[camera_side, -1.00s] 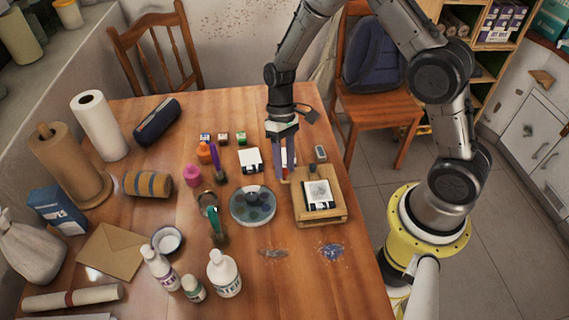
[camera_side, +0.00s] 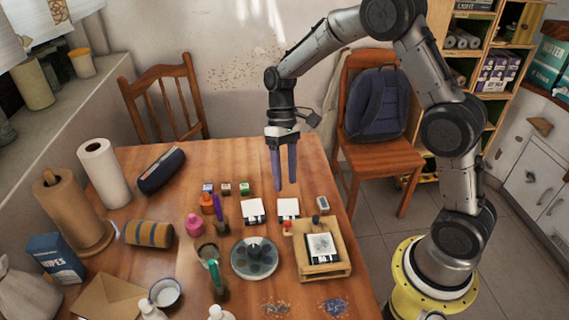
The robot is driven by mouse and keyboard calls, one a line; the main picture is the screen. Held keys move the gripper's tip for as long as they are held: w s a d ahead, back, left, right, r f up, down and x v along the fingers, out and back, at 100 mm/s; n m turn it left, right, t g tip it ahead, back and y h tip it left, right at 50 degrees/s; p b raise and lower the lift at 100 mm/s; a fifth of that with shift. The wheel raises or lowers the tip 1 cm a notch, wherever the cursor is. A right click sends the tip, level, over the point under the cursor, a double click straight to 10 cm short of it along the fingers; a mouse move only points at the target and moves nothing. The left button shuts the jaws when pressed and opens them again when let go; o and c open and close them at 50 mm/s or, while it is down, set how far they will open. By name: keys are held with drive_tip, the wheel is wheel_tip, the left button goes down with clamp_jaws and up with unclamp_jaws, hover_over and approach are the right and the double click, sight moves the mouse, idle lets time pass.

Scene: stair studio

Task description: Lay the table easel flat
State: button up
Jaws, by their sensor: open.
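The table easel (camera_side: 334,268) is a light wooden frame on the right part of the table, with a small black-and-white picture (camera_side: 322,247) on its panel. The panel looks low and close to its base; I cannot tell its exact angle.
Jars and brushes stand further left. The table's right edge is close to the easel.

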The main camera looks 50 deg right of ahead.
drive_tip(key=shift+v, duration=1.55)
drive_tip(key=s+a+r+n+t+h, duration=0.1)
drive_tip(key=s+r+t, duration=0.1)
drive_tip(key=s+r, duration=0.45)
drive_tip(key=s+a+r+t, duration=0.1)
drive_tip(key=s+r+t, duration=0.2)
drive_tip(key=r, duration=0.6)
drive_tip(key=s+d+f+t+h, duration=0.1)
drive_tip(key=s+t, duration=0.1)
drive_tip(key=s, duration=0.4)
drive_tip(key=s+d+f+m+t+h, duration=0.1)
drive_tip(key=s+f, duration=0.1)
drive_tip(key=s, duration=0.4)
drive_tip(key=shift+s+d+t, duration=0.25)
drive_tip(key=shift+d+t, duration=0.15)
